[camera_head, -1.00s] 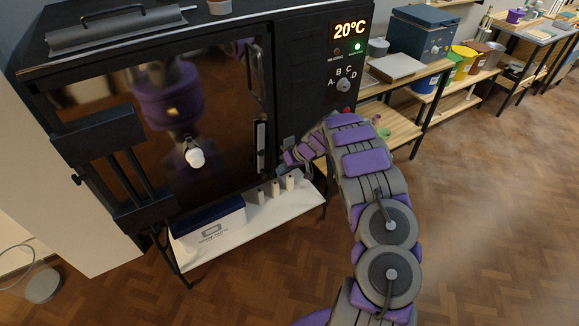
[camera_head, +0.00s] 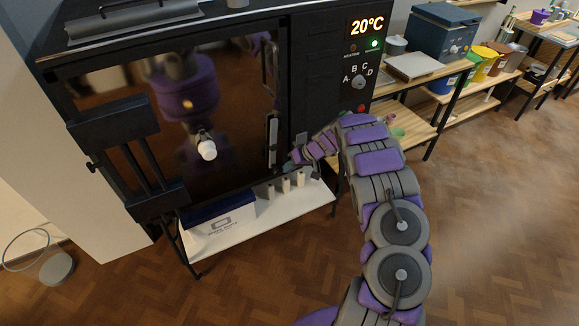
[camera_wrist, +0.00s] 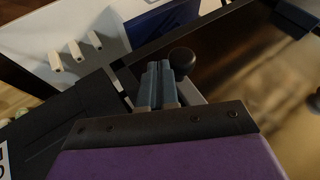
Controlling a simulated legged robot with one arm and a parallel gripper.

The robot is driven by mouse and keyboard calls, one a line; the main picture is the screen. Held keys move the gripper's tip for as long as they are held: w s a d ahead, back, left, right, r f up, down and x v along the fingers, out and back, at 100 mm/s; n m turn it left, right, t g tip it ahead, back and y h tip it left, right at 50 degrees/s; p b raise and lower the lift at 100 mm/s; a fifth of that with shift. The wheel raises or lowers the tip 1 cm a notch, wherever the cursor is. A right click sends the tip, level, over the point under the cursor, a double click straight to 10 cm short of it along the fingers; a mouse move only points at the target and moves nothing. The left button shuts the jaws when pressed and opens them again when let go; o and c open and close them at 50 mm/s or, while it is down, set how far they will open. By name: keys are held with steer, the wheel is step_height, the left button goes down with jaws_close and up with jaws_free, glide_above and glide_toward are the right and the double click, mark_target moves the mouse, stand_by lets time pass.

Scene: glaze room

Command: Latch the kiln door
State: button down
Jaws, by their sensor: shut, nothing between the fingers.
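The black kiln's door (camera_head: 110,92) has a dark glossy window and looks closed against the body; any small gap cannot be told. A vertical handle (camera_head: 273,143) is on its right edge. My gripper (camera_head: 289,161) is low at the door's right edge, just below and right of that handle. In the wrist view my gripper (camera_wrist: 158,84) has its blue-grey fingers shut and empty. A round black knob (camera_wrist: 182,59) is right beside the fingertips, with a pale grey strip (camera_wrist: 189,92) behind them, seemingly the latch. Whether the fingers touch the knob cannot be told.
A white shelf (camera_head: 245,235) under the kiln holds a blue-and-white box (camera_head: 218,220) and several pale posts (camera_head: 286,184). A control panel (camera_head: 360,82) reads 20°C. Wooden shelves (camera_head: 405,134) stand right of the kiln. The floor at the right is clear.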

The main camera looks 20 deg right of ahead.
mark_target(275, 173)
steer(key=a+y+p, duration=0.1)
steer(key=a+m+y+p, duration=0.1)
steer(key=a+y, duration=0.1)
steer(key=shift+f+y, duration=0.15)
steer(key=shift+y, duration=0.15)
steer(key=shift+a+f+p, duration=0.1)
steer(key=shift+a+p, duration=0.2)
steer(key=shift+a+m+y, duration=0.3)
steer(key=shift+a+y, duration=0.25)
steer(key=shift+y, duration=0.35)
steer(key=shift+s+a+m+t+y+p, duration=0.1)
steer(key=shift+a+m+t+y+p, duration=0.35)
steer(key=shift+y, duration=0.65)
steer(key=shift+a+r+b, duration=0.4)
steer(key=shift+a+r, duration=1.5)
steer(key=shift+a, duration=0.2)
